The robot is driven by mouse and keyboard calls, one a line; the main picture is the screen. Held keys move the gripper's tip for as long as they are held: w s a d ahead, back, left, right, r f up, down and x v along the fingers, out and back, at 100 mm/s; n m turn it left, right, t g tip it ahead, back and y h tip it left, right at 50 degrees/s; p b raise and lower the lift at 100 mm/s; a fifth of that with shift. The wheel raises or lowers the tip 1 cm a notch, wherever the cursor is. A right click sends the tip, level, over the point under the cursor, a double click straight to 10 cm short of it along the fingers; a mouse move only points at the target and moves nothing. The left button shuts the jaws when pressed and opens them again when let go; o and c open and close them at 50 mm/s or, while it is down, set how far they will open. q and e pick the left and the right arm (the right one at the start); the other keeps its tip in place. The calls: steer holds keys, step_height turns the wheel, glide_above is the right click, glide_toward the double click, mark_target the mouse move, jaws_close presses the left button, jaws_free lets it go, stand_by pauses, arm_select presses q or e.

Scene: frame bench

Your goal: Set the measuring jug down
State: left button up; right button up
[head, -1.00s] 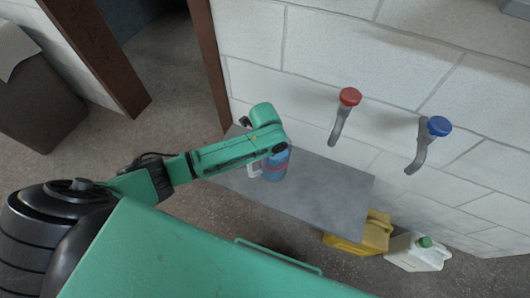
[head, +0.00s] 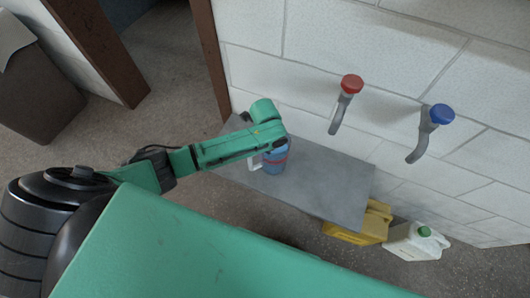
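The measuring jug (head: 276,160) is blue with a reddish band and a pale handle (head: 256,163) on its left. It appears upright over the grey bench top, near the bench's left part; I cannot tell whether its base touches. My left gripper (head: 270,144) is at the end of the green arm, right at the jug's top. The wrist covers the jug's upper part and hides the fingers, so I cannot tell whether they grip it. My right gripper is not in view.
The grey bench (head: 325,190) is clear right of the jug. Red (head: 351,84) and blue (head: 441,114) taps stick out from the white block wall. A yellow can (head: 372,225) and a white can (head: 414,241) stand at the bench's right end. A brown bin (head: 40,95) is far left.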

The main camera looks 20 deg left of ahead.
arm_select(q)
step_height(320, 180, up, 12)
steer(key=shift+f+p, duration=0.1)
steer(key=shift+p, duration=0.85)
